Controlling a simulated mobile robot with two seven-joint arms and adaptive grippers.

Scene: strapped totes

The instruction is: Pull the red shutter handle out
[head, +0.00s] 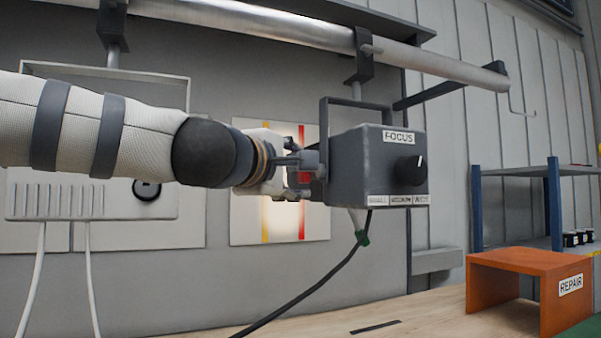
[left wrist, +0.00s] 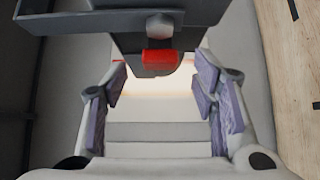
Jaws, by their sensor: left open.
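The red shutter handle (left wrist: 158,57) sits on the underside of a dark grey block in the left wrist view. It lies above the gap between my fingertips, with no clear contact. In the head view a bit of red (head: 305,178) shows at the left side of the grey lamp box (head: 362,163), mostly hidden by my fingers. My left gripper (head: 302,176) is close to that side, and its open jaws with purple pads show in the left wrist view (left wrist: 164,90). My right gripper is in neither view.
The lamp box hangs from a metal rail (head: 440,66) and has a black FOCUS knob (head: 410,170). A black cable (head: 330,275) hangs below it. A striped panel (head: 280,225) is behind. An orange REPAIR stand (head: 525,262) is on the bench at right.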

